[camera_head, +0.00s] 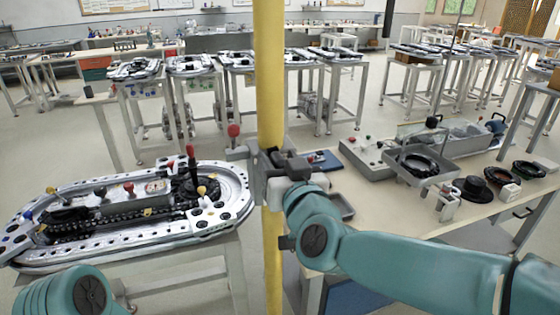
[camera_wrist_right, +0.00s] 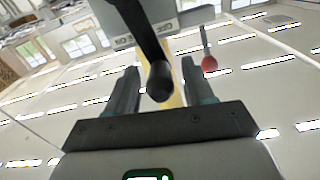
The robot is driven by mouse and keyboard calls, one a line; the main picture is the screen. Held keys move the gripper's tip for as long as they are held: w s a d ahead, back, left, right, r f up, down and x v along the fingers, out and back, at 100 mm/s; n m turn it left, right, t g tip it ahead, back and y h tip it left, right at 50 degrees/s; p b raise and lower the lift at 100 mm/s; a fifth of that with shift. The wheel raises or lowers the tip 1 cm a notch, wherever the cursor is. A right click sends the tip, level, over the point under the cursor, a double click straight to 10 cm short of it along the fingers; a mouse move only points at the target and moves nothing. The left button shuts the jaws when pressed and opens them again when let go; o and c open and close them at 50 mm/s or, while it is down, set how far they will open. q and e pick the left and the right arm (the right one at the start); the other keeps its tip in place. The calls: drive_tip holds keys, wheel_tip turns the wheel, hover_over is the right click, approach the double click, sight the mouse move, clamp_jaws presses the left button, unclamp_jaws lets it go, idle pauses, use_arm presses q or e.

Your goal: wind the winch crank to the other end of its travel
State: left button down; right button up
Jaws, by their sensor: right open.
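The winch is a grey housing on the yellow post, with a grey part (camera_head: 238,153) showing left of the post in the head view. The wrist view shows its lettered grey face (camera_wrist_right: 178,20). The black crank (camera_wrist_right: 146,30) reaches down from it to a rounded black knob (camera_wrist_right: 160,82). My right gripper (camera_head: 270,160) is at the winch and hides most of the crank in the head view. In the wrist view my right gripper (camera_wrist_right: 159,88) is open, with the knob between its fingers and gaps at both sides. My left gripper is out of view.
A red-balled lever (camera_head: 233,131) sticks up beside the winch. The yellow post (camera_head: 270,70) stands between an oval track bench (camera_head: 120,245) at left and a pale table (camera_head: 480,210) at right with trays and black rings.

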drive_tip(key=shift+s, duration=0.1)
clamp_jaws()
drive_tip(key=shift+d+m+b, duration=0.25)
drive_tip(key=shift+m+b, duration=0.05)
drive_tip(key=shift+b, duration=0.15)
drive_tip(key=w+d+f+m+b, duration=0.3)
drive_tip(key=d+f+m+b, duration=0.5)
drive_tip(key=m+b, duration=0.8)
drive_tip(key=shift+d+f+m+b, duration=0.25)
drive_tip(key=shift+d+b, duration=0.4)
drive_tip(key=shift+b, duration=0.45)
drive_tip(key=shift+w, duration=0.1)
